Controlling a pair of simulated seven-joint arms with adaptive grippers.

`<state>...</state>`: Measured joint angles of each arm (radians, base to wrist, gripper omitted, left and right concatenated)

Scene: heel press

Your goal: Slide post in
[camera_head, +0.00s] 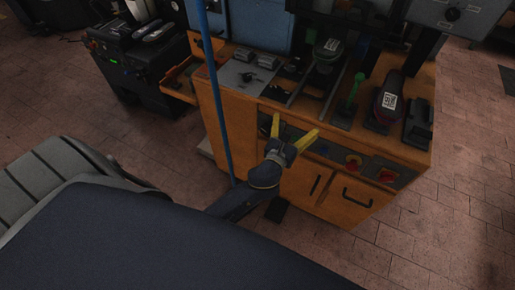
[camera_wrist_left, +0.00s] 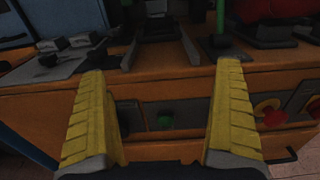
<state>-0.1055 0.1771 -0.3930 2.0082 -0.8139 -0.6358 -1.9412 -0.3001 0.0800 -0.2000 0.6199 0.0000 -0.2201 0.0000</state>
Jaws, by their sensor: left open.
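My left gripper (camera_head: 296,126) is open and empty, its yellow fingers pointing at the front edge of the orange heel-press cabinet (camera_head: 222,118). A dark shoe-like piece on a stand (camera_head: 327,52) is in the middle. Which part is the post I cannot tell. My right gripper is not seen.
A second shoe-like piece with a white label (camera_head: 388,101) stands at the right of the cabinet top. A blue vertical pole (camera_head: 213,75) rises left of the gripper. Brick floor (camera_head: 445,225) is clear at right.

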